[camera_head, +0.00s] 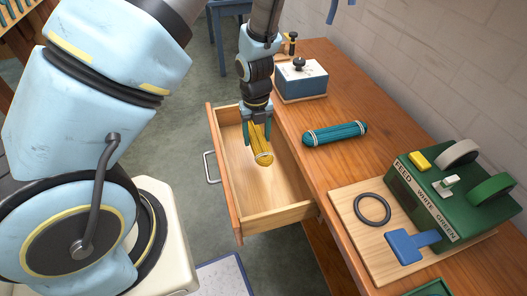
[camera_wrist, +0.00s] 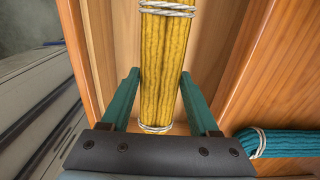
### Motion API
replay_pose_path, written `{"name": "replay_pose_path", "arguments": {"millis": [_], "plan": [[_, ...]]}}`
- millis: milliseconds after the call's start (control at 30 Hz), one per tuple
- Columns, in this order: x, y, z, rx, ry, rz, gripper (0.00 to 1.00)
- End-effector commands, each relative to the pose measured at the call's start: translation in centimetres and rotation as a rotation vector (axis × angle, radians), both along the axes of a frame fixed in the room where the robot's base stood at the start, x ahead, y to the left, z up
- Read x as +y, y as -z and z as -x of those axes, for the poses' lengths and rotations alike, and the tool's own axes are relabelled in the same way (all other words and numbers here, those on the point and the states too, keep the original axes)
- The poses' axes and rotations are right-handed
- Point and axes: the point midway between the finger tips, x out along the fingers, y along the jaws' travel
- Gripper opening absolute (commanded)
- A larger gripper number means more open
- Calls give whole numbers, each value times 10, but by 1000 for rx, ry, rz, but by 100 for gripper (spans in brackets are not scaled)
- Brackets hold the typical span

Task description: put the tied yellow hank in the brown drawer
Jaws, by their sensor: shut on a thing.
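The yellow hank (camera_head: 262,146), tied with pale bands near its ends, is held by my gripper (camera_head: 257,124). It hangs tilted over the open brown drawer (camera_head: 275,222); the drawer floor below it is bare. In the wrist view the hank (camera_wrist: 161,70) lies between the two teal fingers of my gripper (camera_wrist: 160,95), with the drawer's wooden walls around it. Its exact height above the drawer floor is hard to tell. The drawer is pulled out from the wooden bench and looks empty.
A teal hank (camera_head: 335,134) lies on the bench (camera_head: 345,165) right of the drawer. A blue box with a dark knob (camera_head: 300,80) stands behind. A green machine (camera_head: 450,190), a black ring (camera_head: 373,209) and a blue tool (camera_head: 410,245) sit at the right.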

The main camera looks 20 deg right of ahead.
Motion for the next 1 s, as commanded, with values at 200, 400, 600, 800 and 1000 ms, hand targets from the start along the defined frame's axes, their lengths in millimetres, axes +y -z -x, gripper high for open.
{"name": "replay_pose_path", "arguments": {"millis": [200,400,600,800,1000], "plan": [[1,25,0,3,-2,-1,0],[1,55,0,2,0,-1,0],[1,77,0,3,-1,0,0],[0,99,0,1,1,1,0],[-1,100,0,0,3,1,0]]}}
